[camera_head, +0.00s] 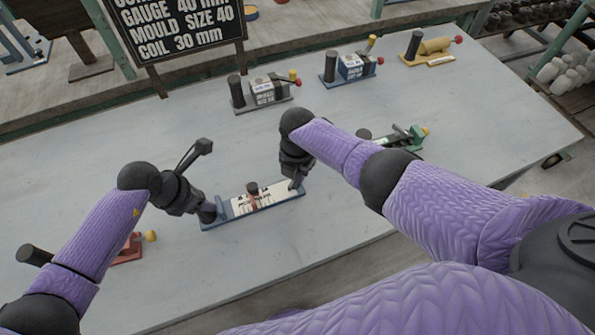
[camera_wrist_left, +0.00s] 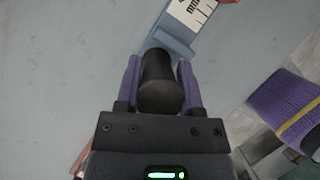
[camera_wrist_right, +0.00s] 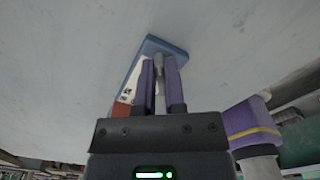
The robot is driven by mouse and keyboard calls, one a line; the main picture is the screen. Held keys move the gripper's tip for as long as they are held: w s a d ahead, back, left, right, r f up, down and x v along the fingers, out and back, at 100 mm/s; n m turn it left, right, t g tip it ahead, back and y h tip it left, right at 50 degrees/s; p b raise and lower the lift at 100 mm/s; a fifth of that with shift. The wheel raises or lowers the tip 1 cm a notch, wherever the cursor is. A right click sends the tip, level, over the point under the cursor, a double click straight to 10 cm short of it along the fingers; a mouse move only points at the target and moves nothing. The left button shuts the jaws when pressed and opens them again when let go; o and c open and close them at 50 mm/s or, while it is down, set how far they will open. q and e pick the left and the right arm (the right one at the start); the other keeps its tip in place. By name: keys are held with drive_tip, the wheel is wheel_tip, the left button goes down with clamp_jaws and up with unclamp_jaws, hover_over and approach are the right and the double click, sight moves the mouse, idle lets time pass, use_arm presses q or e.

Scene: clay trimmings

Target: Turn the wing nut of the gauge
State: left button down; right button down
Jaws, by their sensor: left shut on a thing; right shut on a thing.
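The gauge (camera_head: 270,199) has a blue base and a white marked scale, and lies on the grey table. My left gripper (camera_head: 208,212) is shut on the black handle (camera_wrist_left: 160,82) at the gauge's left end; the handle sits between both fingers in the left wrist view. My right gripper (camera_head: 295,184) is at the gauge's right end, shut on a small grey metal piece, the wing nut (camera_wrist_right: 159,82), which shows as a thin strip between the fingers. The fingers hide most of it.
Three similar tools stand along the back: a grey one (camera_head: 264,91), a blue one (camera_head: 350,67) and a yellow one (camera_head: 435,46). A green tool (camera_head: 405,138) lies behind my right arm, and a red one (camera_head: 130,248) is by my left arm. A black sign (camera_head: 178,22) stands behind.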

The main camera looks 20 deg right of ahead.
drive_tip(key=c, duration=0.7)
unclamp_jaws()
wheel_tip(320, 180, up, 12)
use_arm(q)
drive_tip(key=shift+c, duration=0.7)
unclamp_jaws()
drive_tip(key=shift+r, duration=0.1)
